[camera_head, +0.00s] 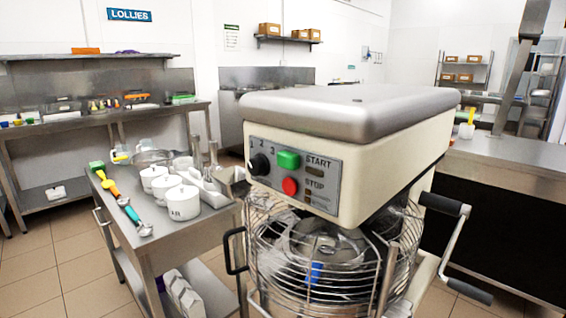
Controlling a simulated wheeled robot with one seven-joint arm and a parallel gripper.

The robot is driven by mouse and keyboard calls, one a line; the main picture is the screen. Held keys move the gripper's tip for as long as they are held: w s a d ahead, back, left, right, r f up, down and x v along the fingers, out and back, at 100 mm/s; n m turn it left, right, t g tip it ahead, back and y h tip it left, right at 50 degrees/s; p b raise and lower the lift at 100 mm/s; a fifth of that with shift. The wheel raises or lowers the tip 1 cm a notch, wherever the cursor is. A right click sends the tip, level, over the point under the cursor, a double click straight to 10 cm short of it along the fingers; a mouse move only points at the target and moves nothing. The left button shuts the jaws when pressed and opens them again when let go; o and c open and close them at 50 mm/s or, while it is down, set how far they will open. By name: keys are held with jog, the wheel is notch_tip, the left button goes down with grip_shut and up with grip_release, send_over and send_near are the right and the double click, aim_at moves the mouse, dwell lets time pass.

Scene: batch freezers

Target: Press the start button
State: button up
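The start button (288,160) is a green, raised, roughly square button on the grey control panel (322,198) of a cream-coloured mixer (390,150) with a rounded metal top. The word START is printed to its right. A red round stop button (290,186) sits just below it, labelled STOP. A black dial (260,164) marked 1, 2, 3 is to the left. The panel faces toward the camera and slightly left, with nothing covering the green button. My gripper does not show in this view.
A wire guard (270,260) surrounds the bowl under the mixer head. A lever handle (455,235) sticks out at right. A steel table (165,236) with white canisters (183,203) and coloured-handled scoops (126,205) stands close at left. Tiled floor (75,265) is open at lower left.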

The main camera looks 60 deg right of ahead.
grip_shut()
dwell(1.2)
